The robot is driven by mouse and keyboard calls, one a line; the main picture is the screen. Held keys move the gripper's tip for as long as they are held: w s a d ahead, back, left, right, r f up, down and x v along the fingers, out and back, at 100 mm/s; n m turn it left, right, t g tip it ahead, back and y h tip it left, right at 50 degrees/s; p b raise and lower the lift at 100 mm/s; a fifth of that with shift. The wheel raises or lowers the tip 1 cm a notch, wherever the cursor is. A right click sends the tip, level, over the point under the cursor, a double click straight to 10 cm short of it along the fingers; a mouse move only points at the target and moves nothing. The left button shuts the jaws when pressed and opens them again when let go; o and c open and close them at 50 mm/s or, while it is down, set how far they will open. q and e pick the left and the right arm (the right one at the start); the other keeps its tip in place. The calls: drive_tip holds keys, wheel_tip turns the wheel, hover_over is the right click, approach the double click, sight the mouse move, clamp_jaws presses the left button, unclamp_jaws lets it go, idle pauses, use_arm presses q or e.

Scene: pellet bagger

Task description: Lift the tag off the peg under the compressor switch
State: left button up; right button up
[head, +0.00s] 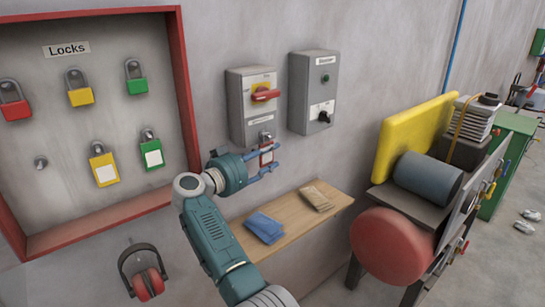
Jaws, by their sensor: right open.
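The grey switch box (238,108) on the wall has a red handle (265,95) on a yellow plate. I take it for the compressor switch; its label is too small to read. A metal peg or lock-like piece (266,135) sits at its lower edge. A small red and white tag (267,157) hangs just below it. My right gripper (272,158) reaches in from the left with blue fingers open above and below the tag. I cannot tell whether a finger touches the tag. My left gripper is out of view.
A second grey box (312,90) with a black knob is to the right. Below, a wooden shelf (290,225) holds blue packets (265,227) and a brown packet (317,198). A red-framed lock board (188,110) is on the left. Ear defenders (148,283) hang below it.

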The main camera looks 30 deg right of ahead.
drive_tip(key=shift+s+a+r, duration=0.1)
drive_tip(key=shift+a+r, duration=0.15)
drive_tip(key=shift+s+a+r, duration=0.25)
drive_tip(key=shift+a+r, duration=0.15)
drive_tip(key=shift+a, duration=0.3)
drive_tip(key=c, duration=0.8)
clamp_jaws()
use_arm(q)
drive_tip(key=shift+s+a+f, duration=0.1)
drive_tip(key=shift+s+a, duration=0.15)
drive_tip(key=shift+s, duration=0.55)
use_arm(e)
drive_tip(key=shift+d+f, duration=0.25)
